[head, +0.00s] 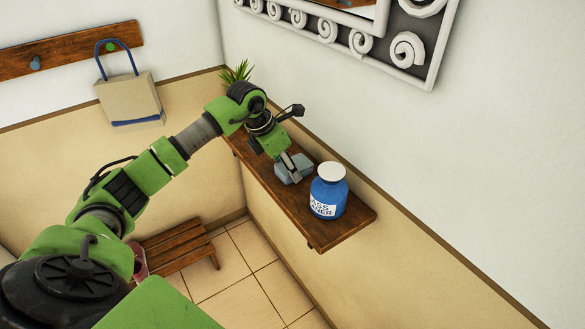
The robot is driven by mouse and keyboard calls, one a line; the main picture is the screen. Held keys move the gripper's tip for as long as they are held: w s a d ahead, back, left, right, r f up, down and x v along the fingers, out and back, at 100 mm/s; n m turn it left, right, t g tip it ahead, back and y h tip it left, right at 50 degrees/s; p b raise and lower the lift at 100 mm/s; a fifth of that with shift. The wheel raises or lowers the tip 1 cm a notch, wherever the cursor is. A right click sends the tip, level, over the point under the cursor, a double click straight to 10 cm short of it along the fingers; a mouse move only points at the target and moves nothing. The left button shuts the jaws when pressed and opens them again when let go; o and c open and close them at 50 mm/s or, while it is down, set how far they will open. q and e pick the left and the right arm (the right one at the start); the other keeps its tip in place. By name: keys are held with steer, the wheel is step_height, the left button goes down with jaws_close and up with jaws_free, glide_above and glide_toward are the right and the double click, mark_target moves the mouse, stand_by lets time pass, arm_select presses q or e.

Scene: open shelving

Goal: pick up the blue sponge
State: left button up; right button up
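The blue sponge (304,167) is a pale grey-blue block on the wooden wall shelf (345,226), near the shelf's middle. My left gripper (292,168) is down at the sponge from above. One grey finger shows in front of the sponge and covers part of it. The other finger is hidden, so I cannot tell whether the gripper is closed on the sponge. The sponge appears to rest on the shelf. My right gripper is not in view.
A blue bottle (328,197) with a white top stands on the shelf just right of the sponge. A green plant (236,74) is at the shelf's far end. A mirror frame (362,42) hangs above. A bag (130,98) hangs at left; a slatted bench (180,250) stands below.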

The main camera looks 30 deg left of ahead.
arm_select(q)
steer(key=shift+r, duration=0.1)
steer(key=shift+r+b, duration=0.45)
steer(key=shift+r, duration=0.15)
steer(key=s+a+r+b, duration=0.2)
steer(key=s+r+b, duration=0.3)
steer(key=s+r, duration=0.6)
steer(key=s, duration=0.3)
steer(key=shift+r+b, duration=0.3)
steer(key=shift+o, duration=0.6)
